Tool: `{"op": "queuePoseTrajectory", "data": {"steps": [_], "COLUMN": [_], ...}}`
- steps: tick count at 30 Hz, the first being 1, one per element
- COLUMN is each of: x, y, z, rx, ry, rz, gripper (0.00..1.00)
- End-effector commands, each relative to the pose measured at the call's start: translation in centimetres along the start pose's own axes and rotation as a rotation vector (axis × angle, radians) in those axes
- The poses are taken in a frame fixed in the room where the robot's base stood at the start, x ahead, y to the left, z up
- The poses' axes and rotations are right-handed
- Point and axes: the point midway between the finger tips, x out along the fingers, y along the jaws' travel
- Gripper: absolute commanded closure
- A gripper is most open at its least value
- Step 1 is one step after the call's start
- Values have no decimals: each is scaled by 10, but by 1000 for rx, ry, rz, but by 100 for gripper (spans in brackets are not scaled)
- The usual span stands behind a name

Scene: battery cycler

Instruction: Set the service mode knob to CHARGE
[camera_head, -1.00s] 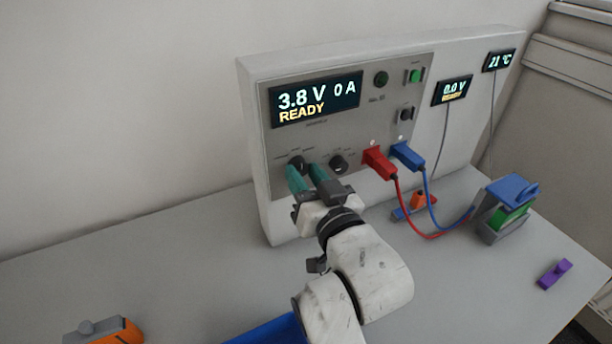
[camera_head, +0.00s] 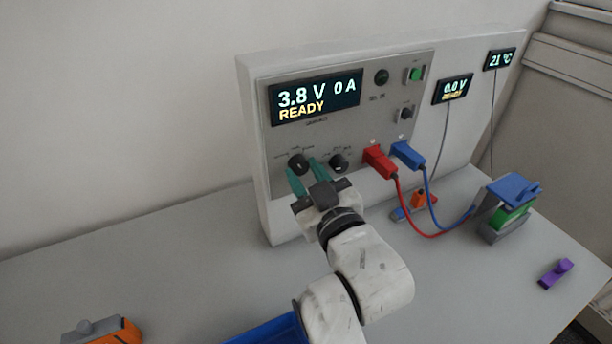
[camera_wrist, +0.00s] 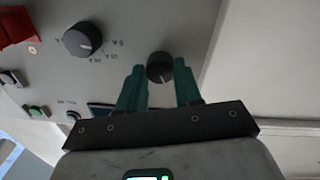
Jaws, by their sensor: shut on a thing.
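The left dark round knob (camera_head: 298,162) sits low on the cycler's grey front panel. It is the likely service mode knob, but its labels are too small to read. My gripper (camera_head: 302,168) reaches the panel from below, with its green fingers on either side of this knob. In the wrist view the knob (camera_wrist: 159,66) is between the tips of my gripper (camera_wrist: 159,72), and the jaws are shut on it. I cannot tell which label its pointer faces. The main display (camera_head: 317,97) reads 3.8 V, 0 A, READY.
A second knob (camera_head: 338,163) is just right of my gripper; it also shows in the wrist view (camera_wrist: 82,40). Red (camera_head: 378,162) and blue (camera_head: 408,155) plugs stick out further right, with cables to a battery holder (camera_head: 502,212). A blue tray (camera_head: 265,332) lies in front.

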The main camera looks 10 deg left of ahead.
Motion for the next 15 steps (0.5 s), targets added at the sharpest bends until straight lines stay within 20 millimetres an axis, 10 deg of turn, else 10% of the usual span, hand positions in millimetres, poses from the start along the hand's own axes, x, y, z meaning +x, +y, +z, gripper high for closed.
{"op": "queuePoseTrajectory", "data": {"steps": [15], "x": [0], "y": [1], "z": [1], "rx": [-252], "ry": [12], "rz": [-2], "gripper": [96]}}
